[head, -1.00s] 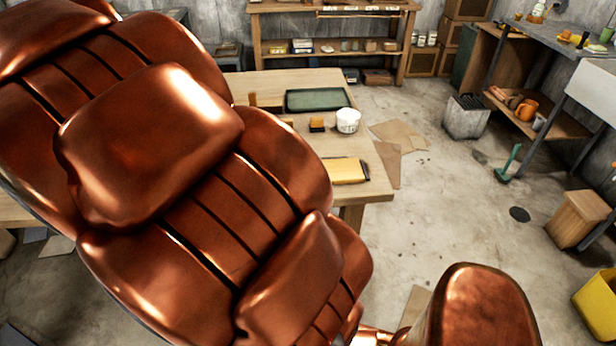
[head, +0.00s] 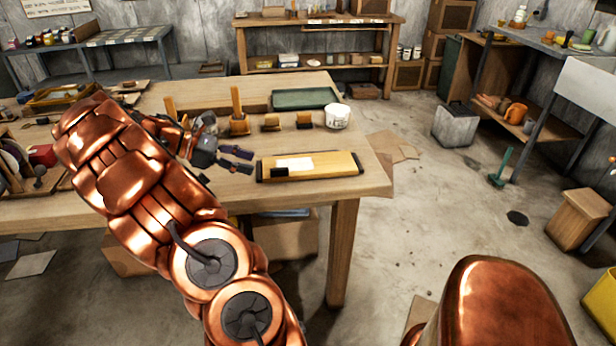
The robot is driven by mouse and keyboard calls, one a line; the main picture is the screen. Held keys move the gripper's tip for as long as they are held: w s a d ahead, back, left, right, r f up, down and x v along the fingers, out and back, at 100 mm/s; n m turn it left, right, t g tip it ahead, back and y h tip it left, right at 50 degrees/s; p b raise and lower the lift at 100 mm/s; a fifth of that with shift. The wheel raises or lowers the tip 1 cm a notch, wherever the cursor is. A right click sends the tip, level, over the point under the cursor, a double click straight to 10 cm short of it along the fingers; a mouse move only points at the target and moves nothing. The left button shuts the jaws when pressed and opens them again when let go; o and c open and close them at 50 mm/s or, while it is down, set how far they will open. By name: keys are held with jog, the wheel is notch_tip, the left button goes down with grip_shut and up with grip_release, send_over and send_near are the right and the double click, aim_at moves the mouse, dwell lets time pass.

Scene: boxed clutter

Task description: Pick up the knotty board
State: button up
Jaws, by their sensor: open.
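My copper arm reaches over the wooden table (head: 365,178) from the front. My gripper (head: 239,160) is open and empty above the tabletop, with its dark fingers pointing right. A flat yellow-wood board (head: 335,164) with dark ends and a pale patch lies just right of the fingertips, apart from them. A longer plain wooden plank (head: 205,98) lies toward the back of the table, behind the gripper. Knots are too small to make out on either, so I cannot tell which is the knotty board.
Behind the gripper stand an upright wooden-handled tool (head: 238,112), small brushes or blocks (head: 271,123), a white tub (head: 338,116) and a green tray (head: 304,98). Left of my arm are a wooden tray (head: 62,97) and a rack of clutter.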

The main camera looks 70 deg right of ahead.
aim_at(280, 169)
jog(key=shift+s+d+f+n+b, duration=0.15)
jog(key=shift+d+f+n+b, duration=0.2)
jog(key=shift+d+f, duration=0.9)
jog(key=shift+r+b+x, duration=0.2)
jog(key=shift+b+x, duration=0.05)
jog(key=shift+x, duration=1.65)
jog(key=shift+r+b+x, duration=0.15)
jog(key=shift+b+x, duration=0.1)
jog(key=shift+x, duration=1.65)
jog(key=shift+s, duration=0.1)
grip_shut()
jog(key=shift+g, duration=0.3)
